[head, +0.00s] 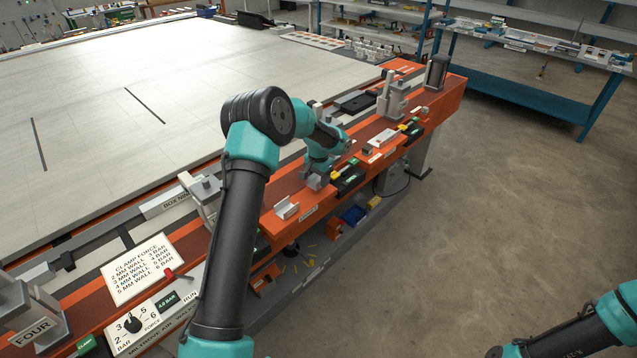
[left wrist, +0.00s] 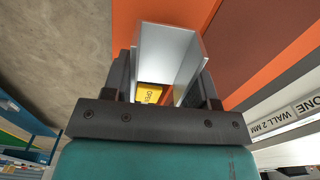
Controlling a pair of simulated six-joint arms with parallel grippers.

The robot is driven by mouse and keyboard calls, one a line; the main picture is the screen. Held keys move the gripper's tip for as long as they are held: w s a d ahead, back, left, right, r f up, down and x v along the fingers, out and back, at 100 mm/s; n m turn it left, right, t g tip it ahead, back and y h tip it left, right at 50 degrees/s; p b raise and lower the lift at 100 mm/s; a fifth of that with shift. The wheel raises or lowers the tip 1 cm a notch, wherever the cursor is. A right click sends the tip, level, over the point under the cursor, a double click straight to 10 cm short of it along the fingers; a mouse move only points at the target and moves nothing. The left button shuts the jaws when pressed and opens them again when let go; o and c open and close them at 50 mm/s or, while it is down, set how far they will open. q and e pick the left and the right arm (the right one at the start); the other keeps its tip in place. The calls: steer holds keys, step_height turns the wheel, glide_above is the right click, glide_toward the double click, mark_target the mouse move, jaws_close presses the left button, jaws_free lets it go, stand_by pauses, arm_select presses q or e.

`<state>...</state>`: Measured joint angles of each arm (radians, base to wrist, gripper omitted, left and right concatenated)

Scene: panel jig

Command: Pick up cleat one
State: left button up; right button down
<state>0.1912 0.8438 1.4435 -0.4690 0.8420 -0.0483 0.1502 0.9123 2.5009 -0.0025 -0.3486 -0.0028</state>
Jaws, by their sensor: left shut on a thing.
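Cleat one is a pale grey metal channel (left wrist: 168,58) between the two dark fingers of my left gripper (left wrist: 165,92), in the left wrist view. The fingers are shut on its side walls. In the head view my left gripper (head: 316,180) is low over the orange-and-brown rail, partly hidden by its own arm. I cannot tell whether the cleat touches the rail. Another light metal channel (head: 286,208) lies on the rail, just left of the gripper. My right arm shows only in the lower right corner of the head view; its gripper is out of view.
A yellow label (left wrist: 148,93) shows through the channel in the left wrist view. Clamps (head: 395,98) stand along the rail (head: 440,100). A clamp-force card (head: 137,267) and a pressure dial (head: 132,322) sit at lower left. The large pale panel (head: 150,110) lies behind. The floor at right is clear.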

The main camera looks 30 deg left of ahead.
arm_select(q)
steer(key=s+d+r, duration=0.2)
steer(key=s+d, duration=0.6)
steer(key=s, duration=0.5)
steer(key=shift+s+d+r, duration=0.15)
steer(key=shift+s+r, duration=0.15)
steer(key=shift+s, duration=0.05)
steer(key=shift+d+f, duration=0.1)
